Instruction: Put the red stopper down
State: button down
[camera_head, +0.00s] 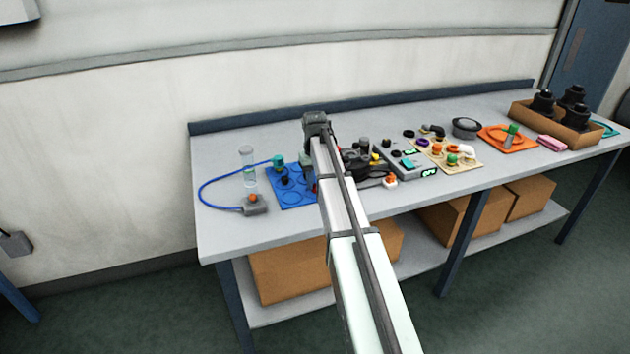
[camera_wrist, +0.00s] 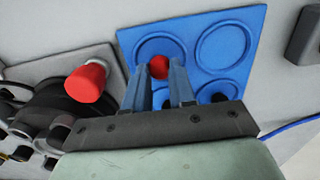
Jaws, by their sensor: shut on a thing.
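The red stopper (camera_wrist: 159,66) shows as a small red round end between the fingertips of my gripper (camera_wrist: 160,72) in the wrist view. My gripper is shut on it. It is over a round recess of the blue tray (camera_wrist: 187,29); whether the stopper touches the tray is hard to tell. The blue tray also shows in the head view (camera_head: 292,197), where my arm hides the stopper and most of my gripper.
A larger red knob (camera_wrist: 86,82) stands left of my gripper in the wrist view, close to the tray. In the head view, a clear cylinder (camera_head: 247,168) and a grey box with an orange button (camera_head: 254,205) stand left of the tray. A blue cable loops there.

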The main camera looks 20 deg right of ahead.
aim_at(315, 185)
jog(key=shift+f, duration=0.1)
jog(key=c, duration=0.9)
grip_release()
jog(key=shift+c, duration=0.2)
notch_tip(315, 185, up, 12)
